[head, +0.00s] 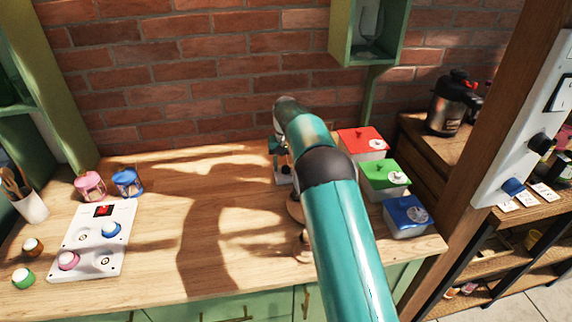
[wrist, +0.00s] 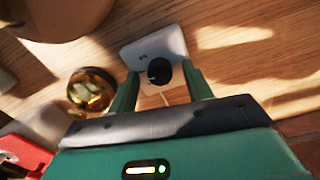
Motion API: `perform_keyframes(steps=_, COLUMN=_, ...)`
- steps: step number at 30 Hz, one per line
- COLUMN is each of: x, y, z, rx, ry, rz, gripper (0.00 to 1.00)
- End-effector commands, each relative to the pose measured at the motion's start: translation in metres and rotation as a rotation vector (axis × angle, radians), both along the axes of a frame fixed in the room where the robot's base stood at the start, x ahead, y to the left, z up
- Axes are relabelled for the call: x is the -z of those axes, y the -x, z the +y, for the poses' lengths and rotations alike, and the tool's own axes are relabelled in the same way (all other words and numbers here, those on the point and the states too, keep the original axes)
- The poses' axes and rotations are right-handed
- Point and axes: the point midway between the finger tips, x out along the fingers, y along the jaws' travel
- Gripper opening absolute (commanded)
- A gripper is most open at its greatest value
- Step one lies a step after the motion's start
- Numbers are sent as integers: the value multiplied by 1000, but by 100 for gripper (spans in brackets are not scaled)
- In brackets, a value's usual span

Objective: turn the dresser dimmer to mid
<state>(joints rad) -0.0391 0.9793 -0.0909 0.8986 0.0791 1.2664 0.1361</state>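The dresser dimmer (wrist: 142,48) is a white box with a round black knob (wrist: 159,71) and a thin pale cord, lying on the wooden top in the wrist view. My gripper (wrist: 160,68) is open, with one green finger on each side of the knob; gaps show between the fingers and the knob. I cannot tell how far above the box the fingertips are. In the head view my gripper (head: 281,152) points down at the back of the worktop, and my arm hides most of the dimmer there. The knob's setting is not readable.
Red (head: 363,140), green (head: 384,176) and blue (head: 407,215) lidded boxes stand right of my arm. A white control panel (head: 84,262) with knobs lies at the left, near pink (head: 90,188) and blue (head: 128,184) lanterns. A round brass-coloured object (wrist: 90,90) is left of my gripper.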

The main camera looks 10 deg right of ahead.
Motion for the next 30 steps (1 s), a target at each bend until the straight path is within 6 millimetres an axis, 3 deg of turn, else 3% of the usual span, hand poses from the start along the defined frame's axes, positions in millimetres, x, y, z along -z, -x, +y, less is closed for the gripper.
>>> perform_keyframes(steps=8, x=-9, y=-1, z=0, rx=0, ry=1, rz=-3, gripper=50)
perform_keyframes(steps=24, x=-116, y=-1, z=0, rx=0, ry=1, rz=-3, gripper=50)
perform_keyframes(steps=30, x=-136, y=0, z=0, rx=0, ry=0, rz=0, gripper=50)
